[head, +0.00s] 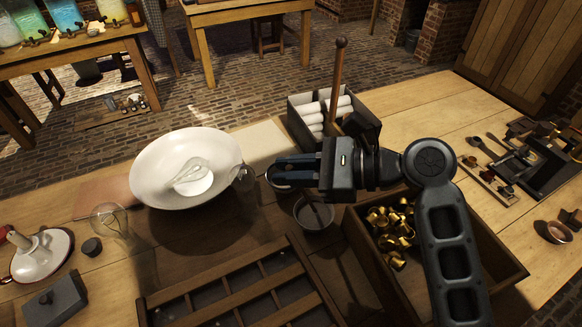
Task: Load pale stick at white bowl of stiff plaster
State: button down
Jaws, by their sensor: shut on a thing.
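The white bowl (150,182) stands left of centre, wide and shallow, with a mound of white plaster (192,178) in its middle. My gripper (276,169) reaches in from the right, its fingers level and pointing left, just right of the bowl's rim. It is shut on the pale stick, which I can hardly make out against the pale bowl and table. A small greyish shape (241,174) shows between the fingertips and the rim. I cannot tell whether the stick touches the plaster.
A grey cup (313,214) stands below my gripper. A box of white rolls (308,120) and an upright brown rod (338,75) are behind it. A wooden crate of brass parts (388,232), a divided tray (240,290) and a glass bulb (110,222) stand nearby.

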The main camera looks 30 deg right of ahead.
jog(key=shift+f, duration=0.35)
dwell(0.7)
jog(key=shift+r, duration=0.1)
notch_tip(320, 180, up, 5)
jog(key=p, duration=0.6)
jog(key=shift+p, duration=0.4)
jog(key=shift+r+b, duration=0.3)
jog(key=shift+r, duration=0.65)
